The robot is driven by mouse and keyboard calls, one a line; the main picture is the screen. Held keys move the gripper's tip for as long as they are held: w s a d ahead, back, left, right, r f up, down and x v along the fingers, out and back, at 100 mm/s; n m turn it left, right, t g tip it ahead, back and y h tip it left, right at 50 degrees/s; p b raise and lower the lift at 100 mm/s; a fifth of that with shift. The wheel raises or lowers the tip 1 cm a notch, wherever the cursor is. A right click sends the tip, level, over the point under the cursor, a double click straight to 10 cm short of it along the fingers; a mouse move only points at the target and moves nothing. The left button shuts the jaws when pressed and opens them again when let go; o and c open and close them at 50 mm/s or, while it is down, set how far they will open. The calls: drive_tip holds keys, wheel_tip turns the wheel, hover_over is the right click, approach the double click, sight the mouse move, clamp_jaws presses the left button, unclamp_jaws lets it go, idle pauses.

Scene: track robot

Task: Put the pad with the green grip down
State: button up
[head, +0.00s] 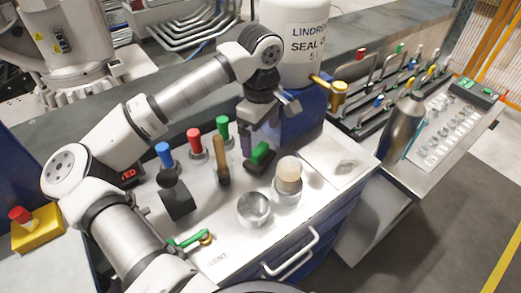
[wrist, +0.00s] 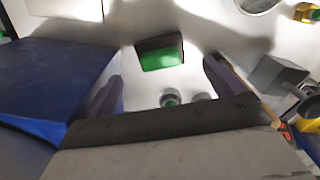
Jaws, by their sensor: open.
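The pad with the green grip (head: 260,155) lies on the white worktop (head: 222,225), a dark block with a green grip on its upper side. In the wrist view the pad (wrist: 160,52) shows ahead of the fingers, in the gap between them. My gripper (head: 264,135) is open and empty just above and behind the pad; in the wrist view its dark fingers (wrist: 163,72) stand to either side. I see no finger closed on the pad. Whether a finger touches it is hard to tell.
A metal cup (head: 253,210) and a cream-topped cup (head: 288,182) stand in front of the pad. A wooden handle (head: 221,160), knobbed red (head: 194,134) and green (head: 222,122) items and a dark block (head: 178,202) stand left. A blue box (wrist: 60,75) is close beside my gripper.

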sight(261, 149)
drive_tip(key=shift+r+b, duration=0.4)
drive_tip(key=shift+r, duration=2.3)
